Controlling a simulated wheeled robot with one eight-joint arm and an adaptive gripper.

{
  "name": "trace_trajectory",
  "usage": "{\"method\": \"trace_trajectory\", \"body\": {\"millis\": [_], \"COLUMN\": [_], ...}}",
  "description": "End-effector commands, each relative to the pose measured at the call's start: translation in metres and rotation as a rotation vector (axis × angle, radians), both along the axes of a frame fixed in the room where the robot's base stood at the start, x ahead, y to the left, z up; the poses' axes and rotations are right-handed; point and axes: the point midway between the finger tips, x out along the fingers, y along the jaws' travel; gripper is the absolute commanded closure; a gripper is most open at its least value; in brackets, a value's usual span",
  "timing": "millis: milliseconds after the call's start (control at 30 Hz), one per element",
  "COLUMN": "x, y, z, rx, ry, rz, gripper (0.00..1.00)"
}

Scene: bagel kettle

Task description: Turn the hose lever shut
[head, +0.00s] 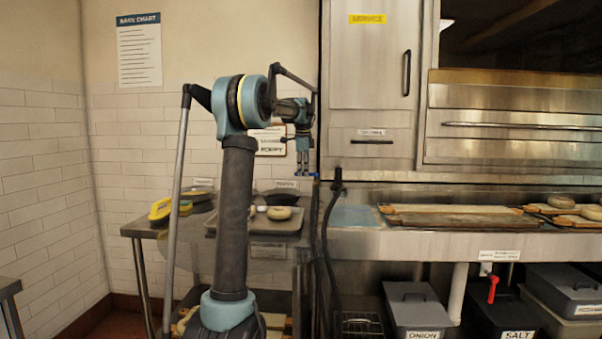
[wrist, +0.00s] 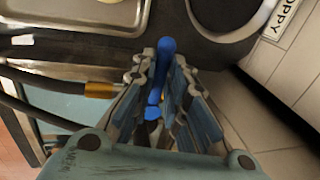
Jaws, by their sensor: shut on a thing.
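The hose lever (wrist: 165,52) is a blue handle with a rounded end, seen in the wrist view between my fingers. My gripper (wrist: 161,70) is shut on it, with a finger on each side. In the head view my gripper (head: 303,170) points down at the right end of the low table, just left of the steel counter. A bit of blue (head: 315,177) shows beside its fingertips. The black hose (head: 325,235) hangs down there. In the wrist view a brass fitting (wrist: 101,90) sits on a dark hose left of the lever. The valve body is mostly hidden by my fingers.
A metal tray (head: 285,222) with bagels is on the table to the left. A yellow tool (head: 160,209) lies at its far left. Boards with bagels lie on the counter.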

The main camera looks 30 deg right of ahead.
Motion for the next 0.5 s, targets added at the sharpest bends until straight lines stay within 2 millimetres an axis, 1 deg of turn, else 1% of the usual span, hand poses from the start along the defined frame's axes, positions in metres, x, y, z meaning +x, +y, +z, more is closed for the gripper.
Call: {"method": "trace_trajectory", "body": {"millis": [133,167,200,233,500], "x": [0.002,0.002,0.0019,0.0018,0.0005], "y": [0.0011,0.0012,0.001,0.0009,0.0], "z": [0.0005,0.0005,0.0005,0.0005,0.0003], "rx": [0.001,0.002,0.002,0.002,0.001], "ry": [-0.003,-0.004,-0.004,-0.004,-0.002], "rz": [0.002,0.002,0.001,0.001,0.0], "gripper": [1.0,0.82,0.73,0.66,0.66]}}
